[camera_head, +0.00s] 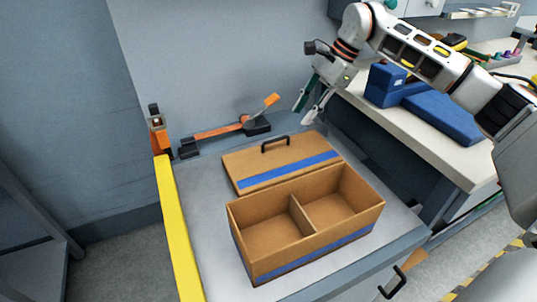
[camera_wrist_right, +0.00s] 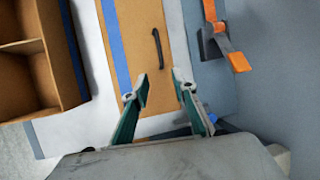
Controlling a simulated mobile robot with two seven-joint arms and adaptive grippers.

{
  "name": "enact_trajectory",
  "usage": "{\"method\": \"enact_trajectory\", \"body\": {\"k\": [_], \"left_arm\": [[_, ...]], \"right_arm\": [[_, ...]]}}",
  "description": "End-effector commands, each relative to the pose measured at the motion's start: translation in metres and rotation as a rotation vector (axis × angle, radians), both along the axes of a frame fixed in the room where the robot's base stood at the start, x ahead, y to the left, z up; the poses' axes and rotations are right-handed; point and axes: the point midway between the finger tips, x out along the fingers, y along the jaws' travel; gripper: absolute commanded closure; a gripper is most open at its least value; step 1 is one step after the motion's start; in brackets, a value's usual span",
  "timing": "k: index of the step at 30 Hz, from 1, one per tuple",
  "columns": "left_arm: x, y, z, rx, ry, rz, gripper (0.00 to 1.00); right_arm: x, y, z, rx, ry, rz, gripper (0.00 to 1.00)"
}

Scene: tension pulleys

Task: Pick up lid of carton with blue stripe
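The lid (camera_head: 245,164) is a flat brown cardboard panel with a blue stripe and a black handle (camera_head: 275,144). It lies on the grey table just behind the open carton (camera_head: 310,239), which is brown with a blue stripe and has two empty compartments. My right gripper (camera_head: 304,116) is open and empty above and to the right of the lid's back edge. In the right wrist view, the lid (camera_wrist_right: 142,50) and its handle (camera_wrist_right: 157,48) lie beyond the open fingers of my right gripper (camera_wrist_right: 160,88). My left gripper is out of view.
An orange-handled clamp (camera_head: 226,129) is fixed at the table's back edge, with an orange device (camera_head: 157,136) at the back left corner. A yellow strip (camera_head: 177,228) runs along the left edge. A white bench (camera_head: 430,146) with blue blocks (camera_head: 440,113) stands at right.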

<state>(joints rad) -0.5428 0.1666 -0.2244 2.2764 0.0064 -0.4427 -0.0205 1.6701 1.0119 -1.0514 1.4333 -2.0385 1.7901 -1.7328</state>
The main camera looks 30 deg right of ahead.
Motion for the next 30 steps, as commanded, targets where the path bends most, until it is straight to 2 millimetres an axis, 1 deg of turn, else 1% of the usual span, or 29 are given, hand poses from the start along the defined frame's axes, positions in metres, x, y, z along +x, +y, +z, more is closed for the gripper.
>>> {"method": "enact_trajectory", "body": {"k": [1, 9, 14, 20, 22, 25, 30], "left_arm": [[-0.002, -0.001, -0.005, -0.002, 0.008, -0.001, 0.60], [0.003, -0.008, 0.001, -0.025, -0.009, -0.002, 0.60], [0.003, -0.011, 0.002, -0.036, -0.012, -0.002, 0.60], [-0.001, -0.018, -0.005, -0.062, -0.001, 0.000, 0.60], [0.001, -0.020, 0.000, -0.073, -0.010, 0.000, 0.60], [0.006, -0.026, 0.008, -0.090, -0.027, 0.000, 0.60], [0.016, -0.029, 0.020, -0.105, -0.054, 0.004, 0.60]], "right_arm": [[0.000, 0.000, -0.018, 0.001, 0.019, 0.000, 0.73], [0.005, 0.010, -0.040, 0.001, 0.023, 0.001, 0.73], [0.008, 0.015, -0.049, 0.002, 0.022, 0.002, 0.73], [0.017, 0.030, -0.076, 0.002, 0.029, 0.003, 0.73], [0.018, 0.033, -0.084, 0.001, 0.028, 0.002, 0.73], [0.020, 0.035, -0.087, 0.000, 0.022, 0.000, 0.73], [0.021, 0.035, -0.083, 0.000, 0.016, 0.000, 0.73]]}}
